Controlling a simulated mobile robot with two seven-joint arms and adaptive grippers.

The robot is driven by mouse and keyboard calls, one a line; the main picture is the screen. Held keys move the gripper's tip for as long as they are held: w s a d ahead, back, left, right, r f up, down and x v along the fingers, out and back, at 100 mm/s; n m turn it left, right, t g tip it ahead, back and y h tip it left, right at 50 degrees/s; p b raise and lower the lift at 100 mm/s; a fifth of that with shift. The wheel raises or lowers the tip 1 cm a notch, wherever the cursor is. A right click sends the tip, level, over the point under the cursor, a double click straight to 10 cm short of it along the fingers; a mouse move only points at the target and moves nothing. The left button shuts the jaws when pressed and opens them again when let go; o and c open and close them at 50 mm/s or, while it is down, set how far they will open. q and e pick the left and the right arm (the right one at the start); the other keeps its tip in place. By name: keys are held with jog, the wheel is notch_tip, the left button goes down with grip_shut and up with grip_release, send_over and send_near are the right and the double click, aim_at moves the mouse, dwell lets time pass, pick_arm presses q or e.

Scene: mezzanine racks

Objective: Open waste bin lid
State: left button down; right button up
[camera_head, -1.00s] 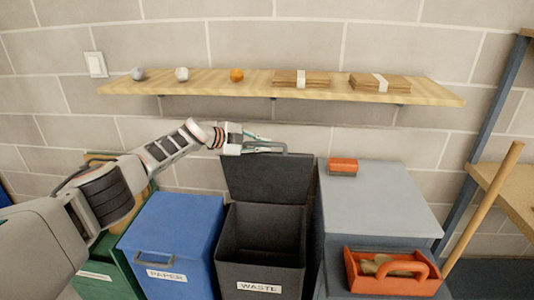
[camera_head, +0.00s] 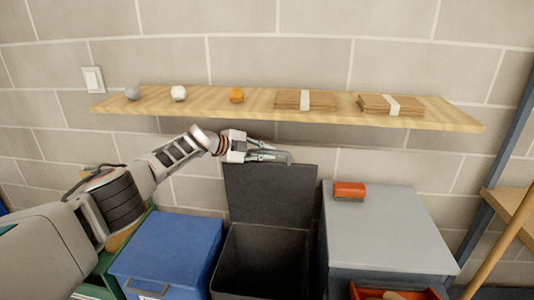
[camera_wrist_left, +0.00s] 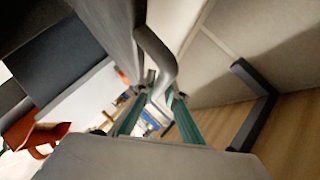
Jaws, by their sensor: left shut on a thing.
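The waste bin (camera_head: 262,264) is dark grey, and its lid (camera_head: 268,195) stands upright at the back, close to the wall. The bin's inside shows open. My left gripper (camera_head: 280,156) is at the lid's top edge, shut on the lid's grey handle. In the left wrist view the handle (camera_wrist_left: 160,52) runs between the two green-sided fingers (camera_wrist_left: 155,97). The bin's front label is out of the head view. My right gripper is in neither view.
A blue bin (camera_head: 170,250) stands left of the waste bin, and a grey cabinet (camera_head: 390,235) with a red brush (camera_head: 349,191) on top stands right. A wooden shelf (camera_head: 260,112) with balls and paper bundles hangs just above my gripper.

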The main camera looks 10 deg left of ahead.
pick_arm(q)
jog(key=shift+d+r, duration=0.1)
jog(key=c, duration=2)
grip_release()
jog(key=shift+c, duration=0.2)
jog(key=shift+a, duration=0.2)
jog(key=shift+v, duration=0.8)
jog(key=shift+s+a+r, duration=0.25)
jog(key=shift+s+a, duration=0.2)
jog(key=shift+s, duration=0.05)
jog(key=v, duration=0.8)
jog(key=shift+s+a+r, duration=0.2)
